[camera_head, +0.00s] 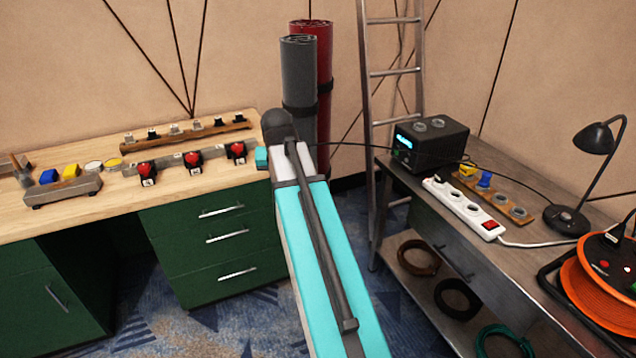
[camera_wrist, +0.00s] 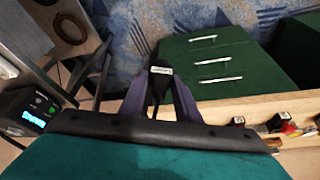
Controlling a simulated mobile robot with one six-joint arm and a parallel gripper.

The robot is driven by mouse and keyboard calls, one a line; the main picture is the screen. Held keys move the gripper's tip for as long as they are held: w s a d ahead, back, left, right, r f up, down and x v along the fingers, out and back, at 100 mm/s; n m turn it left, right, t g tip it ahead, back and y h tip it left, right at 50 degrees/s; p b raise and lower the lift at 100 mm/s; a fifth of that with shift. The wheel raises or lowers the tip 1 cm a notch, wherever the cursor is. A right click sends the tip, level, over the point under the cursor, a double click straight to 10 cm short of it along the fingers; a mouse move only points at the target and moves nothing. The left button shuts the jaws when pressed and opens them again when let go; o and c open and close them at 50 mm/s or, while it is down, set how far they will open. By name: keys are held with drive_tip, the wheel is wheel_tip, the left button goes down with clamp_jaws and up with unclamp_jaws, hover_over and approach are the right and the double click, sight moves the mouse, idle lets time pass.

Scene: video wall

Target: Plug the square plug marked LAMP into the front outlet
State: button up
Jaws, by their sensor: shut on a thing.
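In the wrist view my gripper (camera_wrist: 160,90) is shut on a black plug (camera_wrist: 161,71) with a small white label, too small to read surely. The plug sits between the two fingers, clear of any outlet. In the head view my arm hides the plug and most of the gripper. A thin black cable (camera_head: 400,150) runs from behind my arm to the desk lamp (camera_head: 567,218). On the right bench are a black power box (camera_head: 430,158) with round sockets on top and a white power strip (camera_head: 448,193) with a red switch. Which outlet is the front one is unclear.
A wooden socket board (camera_head: 465,185) with yellow and blue plugs lies behind the strip. An orange cable reel (camera_head: 595,275) stands at the right. A ladder (camera_head: 390,70) and rolled mats (camera_head: 300,100) stand behind. The left workbench (camera_head: 110,195) holds red buttons and switches.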

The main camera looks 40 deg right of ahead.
drive_tip(key=w+a+r+n+y, duration=0.1)
drive_tip(key=w+a+n, duration=0.1)
drive_tip(key=a, duration=1.1)
drive_tip(key=w+a+r+n+t+y, duration=0.1)
drive_tip(key=a+n, duration=0.4)
drive_tip(key=a, duration=0.9)
drive_tip(key=shift+w+r, duration=0.55)
drive_tip(key=shift+w, duration=0.4)
drive_tip(key=shift+a, duration=0.1)
